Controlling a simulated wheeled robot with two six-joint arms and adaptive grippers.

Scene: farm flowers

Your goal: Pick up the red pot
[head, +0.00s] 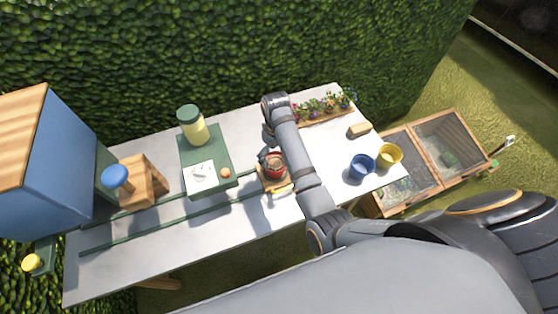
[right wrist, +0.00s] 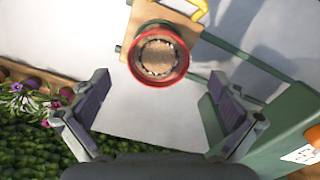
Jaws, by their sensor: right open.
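The red pot (head: 275,171) stands on a small wooden board (head: 264,181) on the white table, partly hidden by my right arm in the head view. In the right wrist view the red pot (right wrist: 158,56) shows from above, with a red rim and brown contents, on the wooden board (right wrist: 145,15). My right gripper (right wrist: 158,115) is open and empty. Its two fingers are spread apart, and the pot lies beyond their tips, toward the top of the right wrist view. My left gripper is not in view.
A blue pot (head: 362,167) and a yellow pot (head: 389,155) stand at the table's right end. A flower planter (head: 325,115) is at the back. Green rails (head: 150,222) run along the table. The table's front left is clear.

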